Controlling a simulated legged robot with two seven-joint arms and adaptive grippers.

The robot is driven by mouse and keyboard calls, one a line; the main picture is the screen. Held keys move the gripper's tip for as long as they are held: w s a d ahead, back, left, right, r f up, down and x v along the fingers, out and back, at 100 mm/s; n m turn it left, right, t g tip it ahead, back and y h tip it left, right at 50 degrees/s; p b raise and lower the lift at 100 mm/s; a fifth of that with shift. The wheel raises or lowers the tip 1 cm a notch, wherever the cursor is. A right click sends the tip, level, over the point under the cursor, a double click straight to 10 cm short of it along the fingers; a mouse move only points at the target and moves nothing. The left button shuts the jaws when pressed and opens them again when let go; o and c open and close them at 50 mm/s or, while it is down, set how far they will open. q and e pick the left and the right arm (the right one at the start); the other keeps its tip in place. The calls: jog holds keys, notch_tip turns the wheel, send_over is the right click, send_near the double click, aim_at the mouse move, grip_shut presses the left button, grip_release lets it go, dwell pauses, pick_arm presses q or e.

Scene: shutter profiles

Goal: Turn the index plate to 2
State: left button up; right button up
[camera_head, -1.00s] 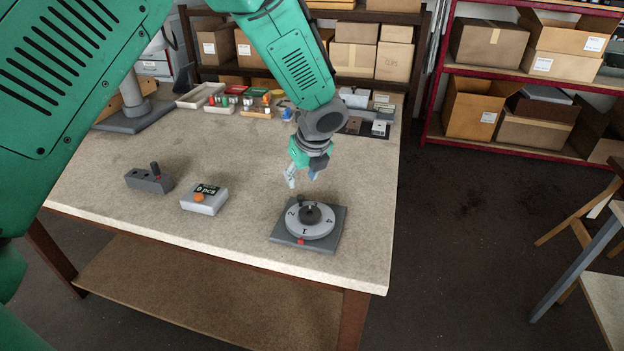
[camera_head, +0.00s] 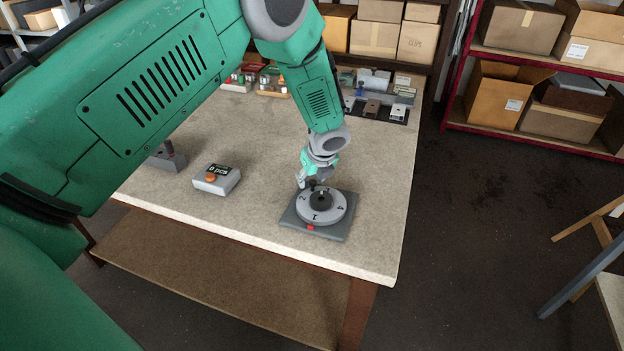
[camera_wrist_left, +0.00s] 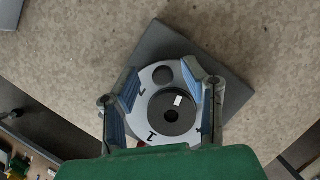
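The index plate (camera_head: 337,213) is a light grey numbered disc with a dark hub (camera_head: 321,200), lying on a dark square base (camera_head: 341,231) near the bench's front right. Its 1 faces the red mark (camera_head: 311,228) on the base; 2 is to the left and 4 to the right. My left gripper (camera_head: 309,184) is at the disc's far side. In the left wrist view, its blue-padded fingers (camera_wrist_left: 160,72) are apart, with a dark round peg (camera_wrist_left: 163,75) between them. Contact with the peg cannot be told. My right gripper is out of view.
A grey counter box (camera_head: 228,182) reading "0 pcs" with an orange button stands left of the plate. A dark block (camera_head: 168,159) is partly hidden by my arm. Trays of small parts (camera_head: 270,82) stand at the back. The bench's front edge is close to the base.

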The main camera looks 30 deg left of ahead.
pick_arm(q)
jog(key=shift+d+f, duration=0.1)
jog(key=shift+f, duration=0.3)
jog(key=shift+w+d, duration=0.1)
jog(key=shift+d, duration=0.1)
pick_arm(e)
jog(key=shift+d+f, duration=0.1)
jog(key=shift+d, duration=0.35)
pick_arm(q)
jog(key=shift+a, duration=0.1)
grip_shut()
jog(key=shift+a, duration=0.15)
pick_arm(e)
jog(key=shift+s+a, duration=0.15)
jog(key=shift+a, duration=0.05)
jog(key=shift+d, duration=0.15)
